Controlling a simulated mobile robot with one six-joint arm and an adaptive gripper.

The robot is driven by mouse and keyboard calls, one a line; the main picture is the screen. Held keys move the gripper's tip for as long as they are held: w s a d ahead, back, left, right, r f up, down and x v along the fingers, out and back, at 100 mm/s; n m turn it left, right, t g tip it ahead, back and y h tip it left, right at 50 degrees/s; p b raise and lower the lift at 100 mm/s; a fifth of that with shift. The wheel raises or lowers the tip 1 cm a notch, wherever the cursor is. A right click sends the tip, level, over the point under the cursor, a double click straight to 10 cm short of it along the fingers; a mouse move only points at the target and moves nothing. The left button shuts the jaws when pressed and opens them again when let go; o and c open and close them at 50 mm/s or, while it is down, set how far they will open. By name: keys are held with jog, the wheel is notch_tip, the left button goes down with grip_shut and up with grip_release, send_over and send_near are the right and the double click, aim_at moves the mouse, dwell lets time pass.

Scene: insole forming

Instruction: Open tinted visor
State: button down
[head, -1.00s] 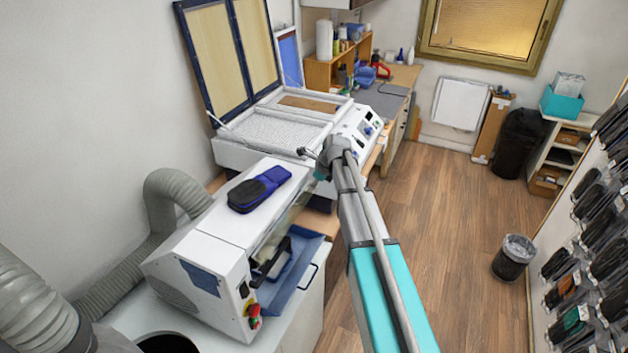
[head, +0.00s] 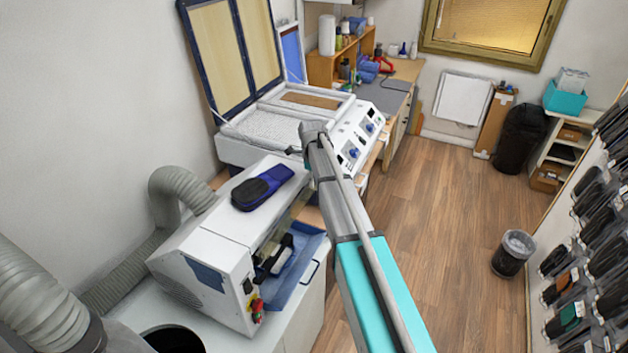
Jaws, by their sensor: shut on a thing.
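The white grinding machine (head: 205,255) stands at the lower left, its front opening facing right. The tinted visor (head: 297,206) shows as a narrow greenish strip along the upper front of that opening, partly behind my arm. My gripper (head: 307,163) is at the far upper corner of the machine's front, by the visor's far end. It is shut on the visor's edge; the fingertips are mostly hidden by my wrist and arm.
A dark blue insole or shoe part (head: 262,188) lies on top of the machine. A blue tray (head: 297,275) sits below the opening. Behind stands a white press (head: 270,128) with its lid raised. Wooden floor (head: 445,220) is free to the right; a bin (head: 513,254) stands there.

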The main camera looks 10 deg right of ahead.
jog(key=shift+w, duration=0.1)
jog(key=c, duration=0.5)
grip_release()
jog(key=shift+f, duration=0.1)
